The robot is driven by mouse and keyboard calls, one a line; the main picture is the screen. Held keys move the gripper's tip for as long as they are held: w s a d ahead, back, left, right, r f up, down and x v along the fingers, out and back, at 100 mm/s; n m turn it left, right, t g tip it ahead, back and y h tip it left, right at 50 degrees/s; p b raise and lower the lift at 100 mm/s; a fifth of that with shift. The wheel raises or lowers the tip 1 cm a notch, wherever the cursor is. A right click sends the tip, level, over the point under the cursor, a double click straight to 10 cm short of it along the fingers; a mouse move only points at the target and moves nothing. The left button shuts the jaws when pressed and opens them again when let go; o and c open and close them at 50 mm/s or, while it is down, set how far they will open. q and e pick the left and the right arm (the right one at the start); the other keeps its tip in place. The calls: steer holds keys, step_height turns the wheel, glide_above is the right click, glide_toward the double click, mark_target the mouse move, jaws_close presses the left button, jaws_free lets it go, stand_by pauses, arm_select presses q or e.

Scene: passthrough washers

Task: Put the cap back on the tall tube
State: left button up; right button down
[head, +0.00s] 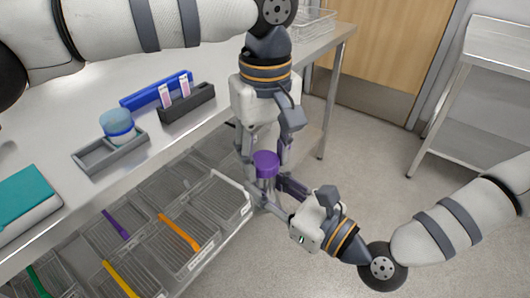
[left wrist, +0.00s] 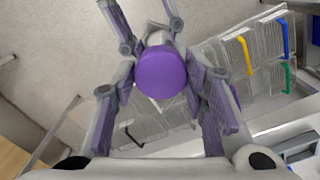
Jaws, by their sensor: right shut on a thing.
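The purple cap (head: 265,161) sits upright at the top of the tall tube (head: 264,182), a clear tube below it. I cannot tell whether the cap is fully seated. My right gripper (head: 266,192) comes in from the right and is shut on the tube under the cap. My left gripper (head: 267,160) points down from above with its fingers spread on either side of the cap. In the left wrist view, the round cap top (left wrist: 161,72) lies between the left fingers (left wrist: 160,90), which look open around it. The cap hides the tube there.
The steel table (head: 60,110) carries a grey tray (head: 112,152) with a blue-lidded jar (head: 117,125), a dark rack (head: 187,102) and a teal box (head: 30,195). Wire baskets (head: 180,235) with coloured handles lie below. A steel cart (head: 480,100) stands right. Open floor lies between.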

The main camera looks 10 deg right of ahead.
arm_select(q)
steer(key=o, duration=0.4)
steer(key=shift+c, duration=0.2)
step_height(320, 180, up, 12)
stand_by(0.5)
